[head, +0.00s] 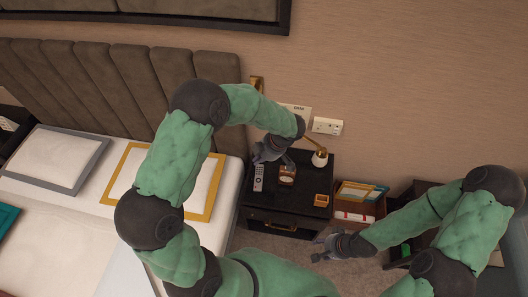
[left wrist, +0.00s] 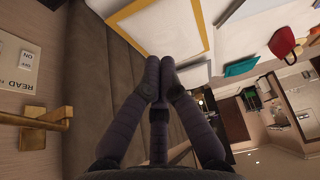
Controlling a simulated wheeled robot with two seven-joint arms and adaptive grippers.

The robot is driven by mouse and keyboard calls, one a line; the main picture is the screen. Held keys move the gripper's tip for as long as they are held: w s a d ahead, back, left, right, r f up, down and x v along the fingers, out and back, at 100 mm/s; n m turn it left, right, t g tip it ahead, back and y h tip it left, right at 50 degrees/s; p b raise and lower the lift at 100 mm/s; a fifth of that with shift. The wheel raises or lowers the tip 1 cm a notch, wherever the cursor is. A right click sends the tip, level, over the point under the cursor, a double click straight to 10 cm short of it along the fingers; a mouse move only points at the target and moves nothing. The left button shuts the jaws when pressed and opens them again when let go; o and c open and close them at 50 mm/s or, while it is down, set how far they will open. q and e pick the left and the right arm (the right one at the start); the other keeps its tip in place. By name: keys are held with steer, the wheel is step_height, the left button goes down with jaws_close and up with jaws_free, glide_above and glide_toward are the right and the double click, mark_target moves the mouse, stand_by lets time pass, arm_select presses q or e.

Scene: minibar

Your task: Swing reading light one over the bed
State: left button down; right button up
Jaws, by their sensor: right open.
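A brass wall fitting (head: 257,83) shows beside the headboard. A small light with a white shade (head: 320,158) on a brass arm appears above the nightstand's back right. My left arm hides what lies between them, so I cannot tell if they join. In the left wrist view a brass bracket and bar (left wrist: 38,122) sit beside a plate marked READ (left wrist: 17,67). My left gripper (head: 265,152) is over the nightstand, left of the white shade. Its fingertips (left wrist: 160,62) are together with nothing between them. My right gripper (head: 322,248) is open and empty, low in front of the nightstand.
The black nightstand (head: 262,213) holds a remote (head: 258,178), a small clock-like object (head: 287,175) and an orange box (head: 321,200). The padded headboard (head: 90,85) and bed with pillows (head: 60,160) are at left. A crate of books (head: 358,208) stands right of the nightstand.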

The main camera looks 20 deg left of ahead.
arm_select(q)
steer(key=a, duration=0.2)
steer(key=s+a+p, duration=0.1)
steer(key=a, duration=0.1)
steer(key=shift+r, duration=0.15)
stand_by(1.6)
